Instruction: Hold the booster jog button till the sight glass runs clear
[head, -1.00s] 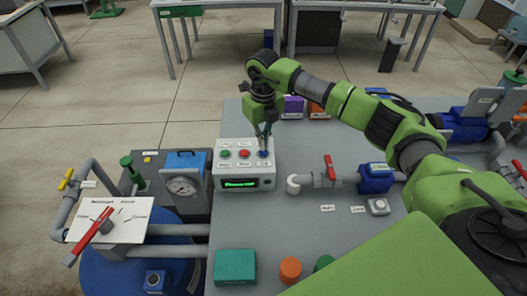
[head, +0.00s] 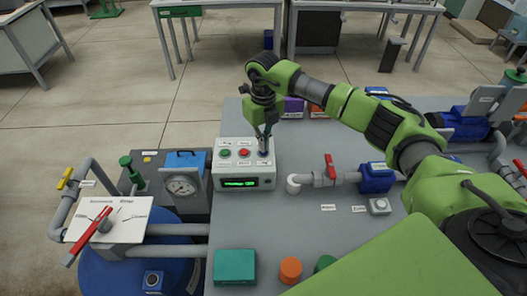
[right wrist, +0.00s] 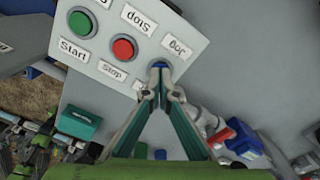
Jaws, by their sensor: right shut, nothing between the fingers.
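The control box (head: 244,166) is white with a lit green display (head: 240,183) on its front. Its sloped top has a green Start button (head: 225,153), a red Stop button (head: 244,153) and the blue Jog button (right wrist: 160,66). My right gripper (right wrist: 160,82) is shut and empty, pointing down at the Jog button. Its fingertips are at the button and partly cover it; they look in contact, but how far it is pressed cannot be seen. I cannot make out the sight glass for certain. My left gripper is not in view.
A pipe with a red valve handle (head: 330,166) and a blue fitting (head: 376,178) lies right of the box. A gauge (head: 182,186) and a dial plate with a red pointer (head: 104,225) stand left. A teal box (head: 235,266) and orange cap (head: 290,269) sit in front.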

